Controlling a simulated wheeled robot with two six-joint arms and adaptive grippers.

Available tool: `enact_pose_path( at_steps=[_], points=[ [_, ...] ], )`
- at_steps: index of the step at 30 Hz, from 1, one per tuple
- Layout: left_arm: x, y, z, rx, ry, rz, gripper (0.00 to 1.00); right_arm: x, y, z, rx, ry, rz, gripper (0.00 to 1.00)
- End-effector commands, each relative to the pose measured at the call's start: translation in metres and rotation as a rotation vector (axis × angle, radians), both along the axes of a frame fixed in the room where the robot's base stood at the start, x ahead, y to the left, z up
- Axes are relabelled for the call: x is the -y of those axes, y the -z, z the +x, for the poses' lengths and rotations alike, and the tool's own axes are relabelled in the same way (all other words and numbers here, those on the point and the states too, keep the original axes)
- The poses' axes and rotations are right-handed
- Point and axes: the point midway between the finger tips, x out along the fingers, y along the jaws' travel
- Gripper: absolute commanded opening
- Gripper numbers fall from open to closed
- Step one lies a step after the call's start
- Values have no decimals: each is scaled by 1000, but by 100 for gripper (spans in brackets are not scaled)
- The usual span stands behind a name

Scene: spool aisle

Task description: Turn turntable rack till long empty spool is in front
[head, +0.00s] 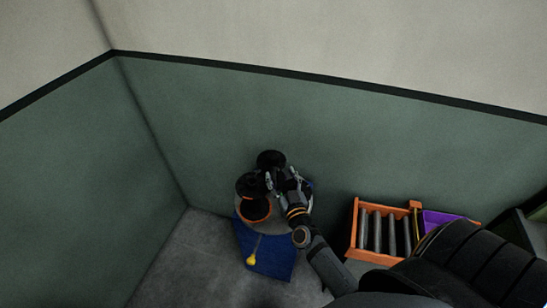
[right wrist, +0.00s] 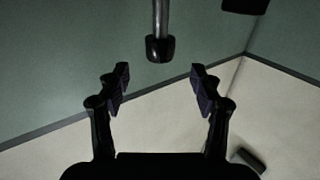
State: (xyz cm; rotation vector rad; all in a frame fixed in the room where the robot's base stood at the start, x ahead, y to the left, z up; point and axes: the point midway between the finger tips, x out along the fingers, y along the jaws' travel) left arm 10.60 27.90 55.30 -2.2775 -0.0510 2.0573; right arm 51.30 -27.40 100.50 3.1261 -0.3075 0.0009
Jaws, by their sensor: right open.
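The turntable rack stands on a blue base (head: 265,262) near the room's corner. A black spool end (head: 270,158) shows at its back and another black one (head: 249,184) at its left. Below the left one is a spool with orange on it (head: 256,209). I cannot tell which spool is the long empty one. My right gripper (head: 283,180) is at the rack's right side, beside the spools. In the right wrist view it is open and empty. A grey bar with a dark rounded end (right wrist: 160,48) stands ahead of the gap between its fingertips. My left gripper is not in view.
A yellow piece (head: 251,260) hangs on the front of the blue base. An orange crate (head: 352,242) with several grey rollers is to the right, beside a purple bin (head: 436,220). Green walls close in behind and left. Grey floor (head: 185,258) is clear left of the base.

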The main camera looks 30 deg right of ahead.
Motion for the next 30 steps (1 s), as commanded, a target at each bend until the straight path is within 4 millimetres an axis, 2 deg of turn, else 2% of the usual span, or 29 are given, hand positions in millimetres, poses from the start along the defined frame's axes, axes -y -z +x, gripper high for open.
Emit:
enact_pose_path(
  at_steps=[6,12,16,23,30],
  points=[
    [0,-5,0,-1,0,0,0,9,-2,48,3,-1,-1,65],
    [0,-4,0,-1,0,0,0,15,-1,78,1,-2,-1,65],
    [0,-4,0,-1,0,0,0,17,-1,86,0,-1,0,65],
    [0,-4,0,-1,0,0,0,17,-1,86,0,-2,0,65],
    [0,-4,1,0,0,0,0,17,-1,86,0,-2,0,35]
  ],
)
